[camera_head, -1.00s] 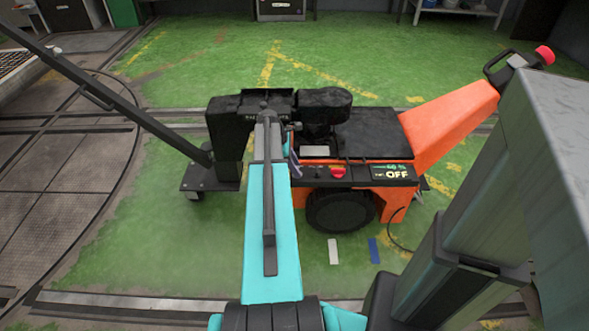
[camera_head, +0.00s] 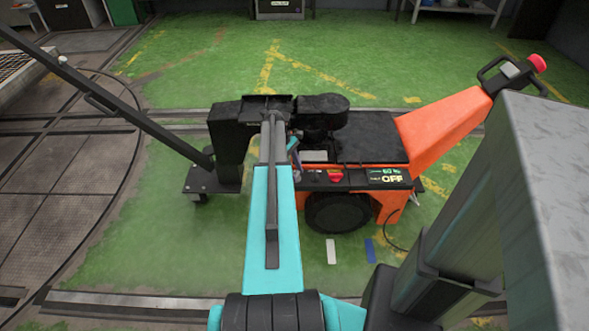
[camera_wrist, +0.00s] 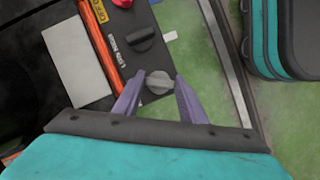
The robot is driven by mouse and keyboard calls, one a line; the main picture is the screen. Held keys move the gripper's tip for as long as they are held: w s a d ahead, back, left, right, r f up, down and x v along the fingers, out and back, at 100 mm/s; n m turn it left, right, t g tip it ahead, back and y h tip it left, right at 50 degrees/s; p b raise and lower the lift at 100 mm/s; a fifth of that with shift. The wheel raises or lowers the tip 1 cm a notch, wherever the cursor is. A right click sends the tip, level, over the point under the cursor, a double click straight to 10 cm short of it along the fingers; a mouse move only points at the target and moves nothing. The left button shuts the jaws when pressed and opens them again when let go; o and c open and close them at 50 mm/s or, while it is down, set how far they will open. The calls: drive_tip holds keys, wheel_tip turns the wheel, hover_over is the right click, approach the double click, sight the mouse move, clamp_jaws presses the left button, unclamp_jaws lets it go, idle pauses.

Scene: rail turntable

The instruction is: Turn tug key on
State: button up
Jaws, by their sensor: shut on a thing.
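The orange and black tug (camera_head: 447,128) stands in the middle of the head view, and its side panel carries a display (camera_head: 386,179) reading OFF. In the wrist view, a small grey key-like knob (camera_wrist: 158,82) sits at the end of the dark panel, between the purple fingertips of my gripper (camera_wrist: 157,86). My gripper is shut on this knob. In the head view my gripper (camera_head: 294,158) reaches the left part of the side panel, and the knob is hidden there. The knob's exact turn angle is hard to tell.
A black knob (camera_wrist: 140,39) and a red button (camera_wrist: 122,2) are close by on the panel. The red button also shows in the head view (camera_head: 335,176). A long dark bar (camera_head: 110,103) slants at the left. Green floor lies open behind the tug.

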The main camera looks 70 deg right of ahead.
drive_tip(key=m+p, duration=0.1)
drive_tip(key=m, duration=0.1)
drive_tip(key=m+y+p, duration=0.1)
drive_tip(key=m, duration=0.1)
drive_tip(key=m+t+y+p, duration=0.1)
drive_tip(key=m+p, duration=0.1)
drive_tip(key=shift+s+d+r+m, duration=0.15)
drive_tip(key=shift+s+d+m, duration=0.15)
drive_tip(key=shift+s+d, duration=0.1)
drive_tip(key=m+t+p, duration=0.1)
drive_tip(key=m, duration=0.1)
drive_tip(key=m+y, duration=0.1)
drive_tip(key=m, duration=0.2)
drive_tip(key=shift+s+d+t+p, duration=0.1)
drive_tip(key=shift+t+p, duration=0.3)
drive_tip(key=shift+d+m+y, duration=0.1)
drive_tip(key=shift+m+y, duration=0.2)
drive_tip(key=o, duration=1.1)
drive_tip(key=shift+c, duration=0.2)
drive_tip(key=shift+a, duration=0.2)
drive_tip(key=shift+w, duration=0.2)
drive_tip(key=shift+w+d+r, duration=0.1)
drive_tip(key=shift+d+r, duration=0.05)
drive_tip(key=shift+r, duration=0.1)
drive_tip(key=v, duration=1.3)
